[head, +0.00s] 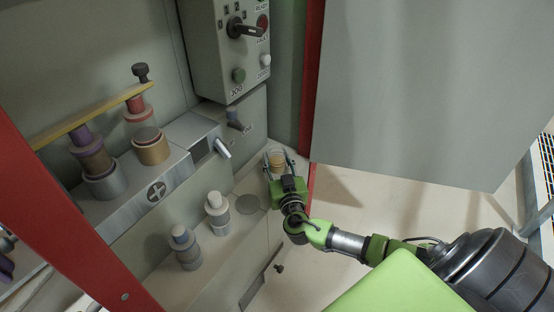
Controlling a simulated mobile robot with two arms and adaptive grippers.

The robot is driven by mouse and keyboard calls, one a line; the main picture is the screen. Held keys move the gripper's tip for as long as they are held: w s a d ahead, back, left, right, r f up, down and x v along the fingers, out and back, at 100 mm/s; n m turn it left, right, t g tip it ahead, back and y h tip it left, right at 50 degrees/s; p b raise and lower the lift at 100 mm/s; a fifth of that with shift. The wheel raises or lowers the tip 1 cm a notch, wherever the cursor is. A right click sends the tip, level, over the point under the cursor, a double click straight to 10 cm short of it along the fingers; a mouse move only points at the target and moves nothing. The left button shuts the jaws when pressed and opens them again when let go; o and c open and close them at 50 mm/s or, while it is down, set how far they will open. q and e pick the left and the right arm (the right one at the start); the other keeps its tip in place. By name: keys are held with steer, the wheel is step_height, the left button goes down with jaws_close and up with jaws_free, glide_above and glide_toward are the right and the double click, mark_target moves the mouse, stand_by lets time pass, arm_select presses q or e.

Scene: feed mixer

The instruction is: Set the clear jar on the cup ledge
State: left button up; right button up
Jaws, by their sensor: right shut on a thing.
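My right gripper (278,163) is shut on a small clear jar (277,156) with tan contents, held between its two fingers. The jar is at the right end of the recess, beside the red door post. The gripper hides its lower part, so I cannot tell whether it touches anything. The pale ledge (228,232) runs along the recess, with a flat grey round mark (248,204) on it, to the left of and nearer than the jar. My left gripper is not in view.
A white-capped bottle (217,210) and a blue-capped bottle (186,248) stand on the ledge. Above are a metal spout (222,148) and a shelf block (128,205) with two capped cylinders. A control box (226,55) hangs above; a grey door (430,90) stands at right.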

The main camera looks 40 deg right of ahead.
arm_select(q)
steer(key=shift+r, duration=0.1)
arm_select(e)
steer(key=o, duration=1.2)
steer(key=shift+f, duration=0.1)
steer(key=shift+c, duration=0.2)
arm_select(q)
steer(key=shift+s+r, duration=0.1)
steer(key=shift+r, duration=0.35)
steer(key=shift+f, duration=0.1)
arm_select(e)
steer(key=shift+s+a, duration=0.3)
steer(key=shift+s, duration=0.2)
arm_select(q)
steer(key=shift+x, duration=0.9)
arm_select(e)
steer(key=v, duration=1.1)
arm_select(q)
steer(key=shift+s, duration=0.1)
arm_select(e)
steer(key=shift+d, duration=0.1)
